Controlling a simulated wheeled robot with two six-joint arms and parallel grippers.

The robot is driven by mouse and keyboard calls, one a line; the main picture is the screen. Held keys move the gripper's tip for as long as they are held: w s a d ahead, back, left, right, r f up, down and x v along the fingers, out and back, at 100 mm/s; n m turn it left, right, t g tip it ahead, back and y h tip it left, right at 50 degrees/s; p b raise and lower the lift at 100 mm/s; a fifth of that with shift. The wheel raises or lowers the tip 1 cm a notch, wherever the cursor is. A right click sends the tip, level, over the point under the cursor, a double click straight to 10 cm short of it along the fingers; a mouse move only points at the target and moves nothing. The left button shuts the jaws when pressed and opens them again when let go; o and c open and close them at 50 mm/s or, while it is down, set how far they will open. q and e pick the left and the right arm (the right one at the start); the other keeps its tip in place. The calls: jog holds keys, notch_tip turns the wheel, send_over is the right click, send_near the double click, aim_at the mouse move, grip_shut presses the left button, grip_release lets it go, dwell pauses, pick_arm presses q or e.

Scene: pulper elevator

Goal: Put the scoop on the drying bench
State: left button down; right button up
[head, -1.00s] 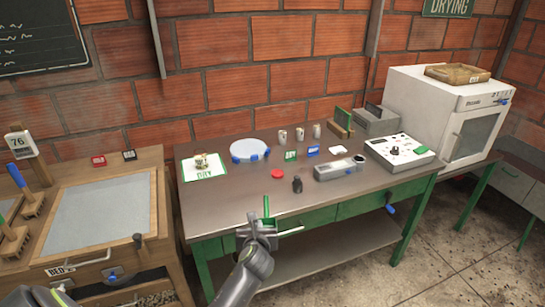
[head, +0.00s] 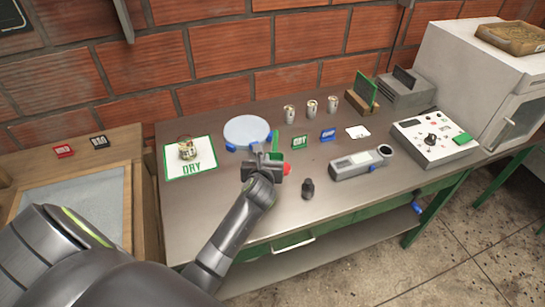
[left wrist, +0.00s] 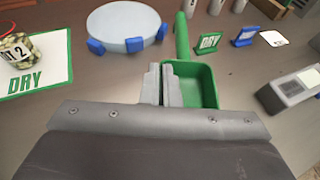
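The green scoop shows in the left wrist view (left wrist: 206,80), its handle pointing away from me. In the head view only a small part of the scoop (head: 275,146) shows, mostly hidden by my gripper. My left gripper (head: 264,165) is shut on the scoop's left wall; its fingers (left wrist: 162,86) show close together there. The scoop is over the grey-topped bench with green legs (head: 215,205), near its middle; I cannot tell whether it touches the top. My right gripper is in neither view.
A round pale plate with blue feet (head: 246,130) is just beyond the scoop. A DRY card (head: 200,167) lies left; a dark knob-shaped object (head: 307,188) and a grey meter (head: 361,162) lie right. Green (head: 300,142) and blue (head: 328,134) signs stand near. The front left top is bare.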

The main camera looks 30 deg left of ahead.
pick_arm(q)
jog(key=f, duration=0.4)
jog(key=shift+s+d+f+b, duration=0.15)
jog(key=shift+s+d+b, duration=0.15)
jog(key=shift+s, duration=0.1)
notch_tip(320, 180, down, 3)
jog(key=shift+w+a+f+b, duration=0.15)
jog(key=shift+b, duration=0.2)
jog(key=shift+f, duration=0.55)
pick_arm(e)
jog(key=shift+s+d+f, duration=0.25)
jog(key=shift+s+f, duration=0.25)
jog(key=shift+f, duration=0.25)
pick_arm(q)
jog(key=c, duration=2.1)
grip_release()
jog(key=shift+f, duration=0.1)
jog(key=shift+c, duration=0.2)
jog(key=o, duration=0.5)
jog(key=shift+c, duration=0.2)
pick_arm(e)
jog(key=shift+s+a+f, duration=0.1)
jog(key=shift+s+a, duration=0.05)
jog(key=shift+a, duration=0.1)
